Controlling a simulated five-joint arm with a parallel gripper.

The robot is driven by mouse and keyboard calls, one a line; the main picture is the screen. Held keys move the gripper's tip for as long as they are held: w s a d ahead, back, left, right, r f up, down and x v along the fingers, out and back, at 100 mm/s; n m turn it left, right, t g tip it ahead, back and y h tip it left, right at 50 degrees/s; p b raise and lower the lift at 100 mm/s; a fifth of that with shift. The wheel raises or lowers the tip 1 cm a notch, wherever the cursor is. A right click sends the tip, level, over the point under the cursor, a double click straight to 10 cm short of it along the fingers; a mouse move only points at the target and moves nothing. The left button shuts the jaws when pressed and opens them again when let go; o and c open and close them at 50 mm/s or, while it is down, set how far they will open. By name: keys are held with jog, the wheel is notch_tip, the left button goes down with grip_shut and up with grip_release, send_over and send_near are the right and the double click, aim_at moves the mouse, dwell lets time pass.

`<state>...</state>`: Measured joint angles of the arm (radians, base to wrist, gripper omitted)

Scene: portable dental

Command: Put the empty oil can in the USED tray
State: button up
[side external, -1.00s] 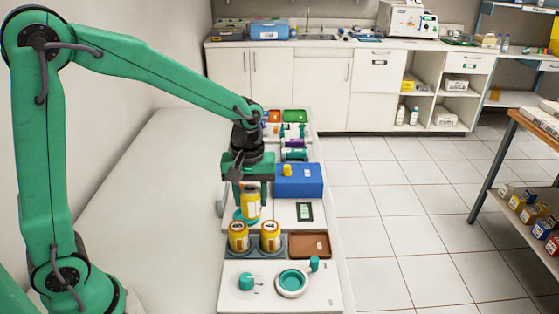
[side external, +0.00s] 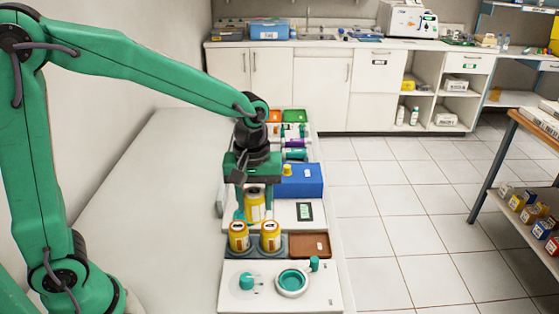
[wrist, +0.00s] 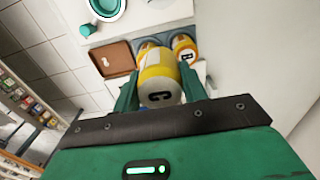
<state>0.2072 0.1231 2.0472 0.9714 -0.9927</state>
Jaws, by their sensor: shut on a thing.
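My gripper (side external: 254,211) is shut on a yellow and white oil can (side external: 254,204). In the wrist view this can (wrist: 158,80) sits between the green fingers, its pale end with a dark mark facing the camera. Two similar yellow cans, a left one (side external: 239,238) and a right one (side external: 270,238), stand upright side by side in front of the held can, in a grey holder. A brown tray (side external: 309,251) lies just right of them and looks empty; it also shows in the wrist view (wrist: 114,66). I can read no USED label.
A white unit with a teal bowl (side external: 291,281) and a teal knob (side external: 246,282) is nearest the camera. A blue box (side external: 299,182) stands behind right of my gripper.

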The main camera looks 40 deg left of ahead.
jog(key=w+d+f, duration=0.5)
jog(key=w+d, duration=0.2)
jog(key=w, duration=0.3)
jog(key=shift+w+d, duration=0.15)
jog(key=shift+w, duration=0.2)
jog(key=shift+f, duration=0.2)
jog(key=shift+f, duration=3.4)
jog(key=shift+f, duration=0.1)
jog(key=o, duration=1.1)
